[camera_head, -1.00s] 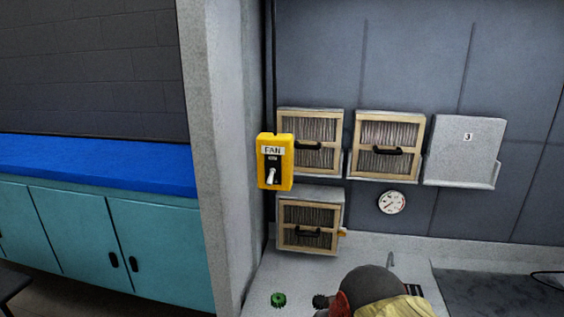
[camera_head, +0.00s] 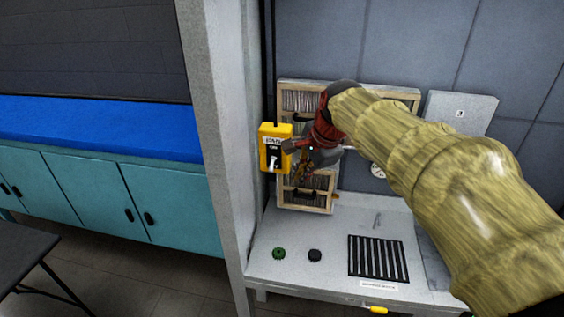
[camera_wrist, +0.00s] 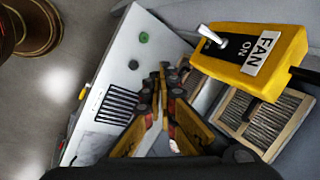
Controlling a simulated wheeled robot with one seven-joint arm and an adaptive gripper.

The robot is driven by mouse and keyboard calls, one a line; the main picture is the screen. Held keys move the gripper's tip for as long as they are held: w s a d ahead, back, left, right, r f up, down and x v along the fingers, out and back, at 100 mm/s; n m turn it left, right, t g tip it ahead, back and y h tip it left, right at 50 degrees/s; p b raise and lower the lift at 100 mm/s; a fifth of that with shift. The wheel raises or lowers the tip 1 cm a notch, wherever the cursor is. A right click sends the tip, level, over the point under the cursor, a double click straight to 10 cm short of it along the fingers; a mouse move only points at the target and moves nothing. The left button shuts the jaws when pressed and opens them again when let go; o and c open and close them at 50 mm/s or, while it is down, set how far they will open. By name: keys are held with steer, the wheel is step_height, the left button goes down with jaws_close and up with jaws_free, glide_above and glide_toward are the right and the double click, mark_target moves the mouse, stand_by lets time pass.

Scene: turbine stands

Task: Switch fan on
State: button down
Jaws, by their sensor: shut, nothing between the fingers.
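The yellow fan switch box (camera_head: 265,158) hangs at the wall's edge, with a "FAN" label and a light toggle lever (camera_head: 273,161). In the head view the lever hangs downward from its pivot. In the wrist view the box (camera_wrist: 270,62) is at the upper right, and its lever (camera_wrist: 212,36) points away from the "ON" label. My gripper (camera_wrist: 168,72) is shut and empty, beside the box and apart from it in the wrist view. In the head view my gripper (camera_head: 295,160) is just right of the box, partly hidden by my wrist.
Framed filters (camera_head: 300,100) hang on the wall behind my arm, beside a grey panel marked 3 (camera_head: 462,112). Below is a grey bench (camera_head: 290,228) with a green knob (camera_head: 279,253), a black knob (camera_head: 315,255) and a black grille (camera_head: 378,259). A blue counter (camera_head: 100,133) lies left.

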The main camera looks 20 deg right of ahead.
mark_target(272, 166)
steer(key=r+m, duration=0.1)
steer(key=m, duration=0.1)
steer(key=w+m, duration=0.1)
steer(key=m, duration=0.1)
steer(key=r+m, duration=0.1)
steer(key=m, duration=0.1)
steer(key=shift+w+a+r, duration=0.2)
steer(key=shift+a+r, duration=0.05)
steer(key=shift+r, duration=0.1)
steer(key=shift+f, duration=0.1)
steer(key=w+a+f, duration=0.1)
steer(key=w+a+f+p, duration=0.1)
steer(key=w+f, duration=0.1)
steer(key=w+a+f+p, duration=0.1)
steer(key=w+f, duration=0.1)
steer(key=shift+a+f, duration=0.1)
steer(key=shift+f, duration=0.15)
steer(key=shift+s+r, duration=0.1)
stand_by(0.5)
